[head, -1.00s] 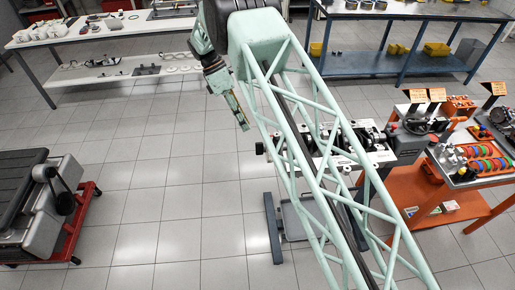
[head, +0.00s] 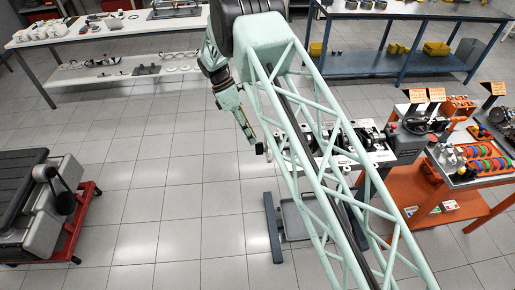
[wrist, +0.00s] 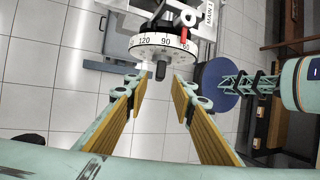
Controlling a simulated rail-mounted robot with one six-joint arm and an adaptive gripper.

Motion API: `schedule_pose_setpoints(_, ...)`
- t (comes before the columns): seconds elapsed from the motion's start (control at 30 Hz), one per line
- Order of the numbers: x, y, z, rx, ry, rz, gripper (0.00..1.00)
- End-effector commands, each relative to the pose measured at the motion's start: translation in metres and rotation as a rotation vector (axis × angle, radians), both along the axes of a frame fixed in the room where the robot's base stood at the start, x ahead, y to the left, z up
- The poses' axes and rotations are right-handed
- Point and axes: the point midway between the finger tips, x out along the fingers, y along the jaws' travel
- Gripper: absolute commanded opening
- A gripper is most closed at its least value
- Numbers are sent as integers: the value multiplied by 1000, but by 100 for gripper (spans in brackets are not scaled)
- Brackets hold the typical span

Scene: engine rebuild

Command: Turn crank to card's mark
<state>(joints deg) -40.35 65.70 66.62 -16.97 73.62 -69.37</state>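In the wrist view a white degree wheel (wrist: 158,40) shows the numbers 120, 90 and 60, with a dark stub (wrist: 160,70) at its centre pointing towards me. A red pointer (wrist: 183,33) sits at its upper right rim, near 60. My gripper (wrist: 158,88) is open and empty, its yellow-padded fingers either side of the stub's line and short of it. In the head view my gripper (head: 251,138) is beside the left end of the engine assembly (head: 371,138); my arm's lattice boom hides part of that assembly. No readable card mark shows.
A label reading MAIN 3 (wrist: 209,14) stands beside the wheel. Orange cards (head: 417,96) stand by the orange bench (head: 420,178) on the right; their writing is too small to read. A red cart (head: 78,225) is at left. Open floor lies between.

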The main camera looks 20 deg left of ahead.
Motion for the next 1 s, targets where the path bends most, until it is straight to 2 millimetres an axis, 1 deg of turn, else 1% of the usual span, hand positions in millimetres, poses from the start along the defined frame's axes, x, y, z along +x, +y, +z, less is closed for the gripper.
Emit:
schedule_pose_setpoints(0.1, -3, -9, -14, -2, 2, 0, 23)
schedule_pose_setpoints(0.3, -6, -21, -36, -2, 1, 0, 23)
schedule_pose_setpoints(0.5, -7, -29, -51, 0, 0, -1, 23)
schedule_pose_setpoints(0.7, -9, -32, -57, -1, 0, 0, 23)
schedule_pose_setpoints(1.0, -9, -32, -58, 0, 0, 0, 23)
